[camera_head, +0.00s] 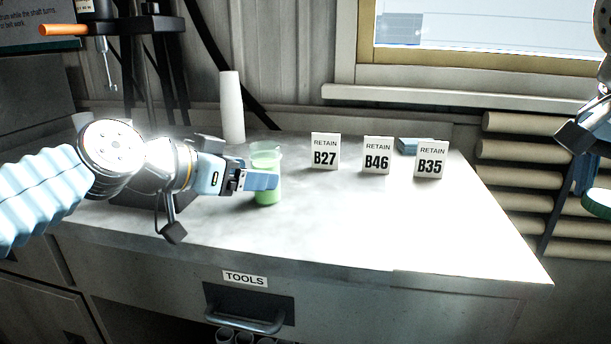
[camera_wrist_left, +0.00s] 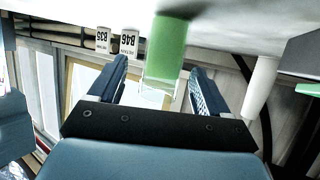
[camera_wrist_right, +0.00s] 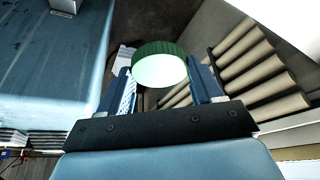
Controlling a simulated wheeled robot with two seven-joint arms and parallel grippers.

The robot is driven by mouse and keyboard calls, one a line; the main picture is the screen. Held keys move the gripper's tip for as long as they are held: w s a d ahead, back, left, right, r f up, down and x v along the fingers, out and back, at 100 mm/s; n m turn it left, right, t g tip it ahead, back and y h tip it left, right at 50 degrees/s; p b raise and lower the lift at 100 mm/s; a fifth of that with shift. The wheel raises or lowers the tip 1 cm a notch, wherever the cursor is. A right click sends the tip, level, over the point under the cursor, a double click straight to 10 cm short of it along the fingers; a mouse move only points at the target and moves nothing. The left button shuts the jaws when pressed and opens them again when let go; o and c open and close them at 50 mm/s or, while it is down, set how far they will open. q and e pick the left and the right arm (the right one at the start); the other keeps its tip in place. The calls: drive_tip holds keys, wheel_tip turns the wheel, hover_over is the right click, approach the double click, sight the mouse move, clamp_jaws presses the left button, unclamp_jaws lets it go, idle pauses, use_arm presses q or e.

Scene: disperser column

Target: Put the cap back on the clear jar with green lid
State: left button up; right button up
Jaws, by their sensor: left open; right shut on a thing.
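The clear jar (camera_head: 265,188) stands upright on the bench with green contents and an uncovered top. My left gripper (camera_head: 262,181) is at the jar, its fingers open. In the left wrist view the jar (camera_wrist_left: 167,50) shows upside down between the two open fingers (camera_wrist_left: 158,85); I cannot tell whether either finger touches it. The green cap (camera_head: 598,204) is at the far right edge of the head view, held away from the bench. In the right wrist view my right gripper (camera_wrist_right: 165,90) is shut on the cap (camera_wrist_right: 160,65), its pale underside showing.
Signs B27 (camera_head: 325,151), B46 (camera_head: 376,155) and B35 (camera_head: 430,159) stand right of the jar. A white cup stack (camera_head: 231,106) stands behind it. A disperser stand (camera_head: 150,60) is at back left. The front right bench top (camera_head: 430,230) is clear.

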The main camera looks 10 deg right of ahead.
use_arm(q)
drive_tip(key=p+x, duration=0.1)
drive_tip(key=x, duration=0.4)
drive_tip(key=shift+w+a, duration=0.1)
drive_tip(key=shift+w, duration=0.2)
use_arm(e)
drive_tip(key=shift+r, duration=0.55)
use_arm(q)
drive_tip(key=c, duration=1.2)
drive_tip(key=shift+r, duration=0.2)
drive_tip(key=shift+r+p, duration=0.3)
drive_tip(key=shift+r, duration=0.3)
use_arm(e)
drive_tip(key=shift+r, duration=0.25)
drive_tip(key=shift+r+p, duration=0.3)
use_arm(q)
drive_tip(key=s+a+r, duration=0.7)
drive_tip(key=s+r, duration=0.4)
drive_tip(key=shift+s+a+r+b, duration=0.25)
drive_tip(key=shift+s+a+b, duration=0.15)
use_arm(e)
drive_tip(key=shift+f, duration=0.4)
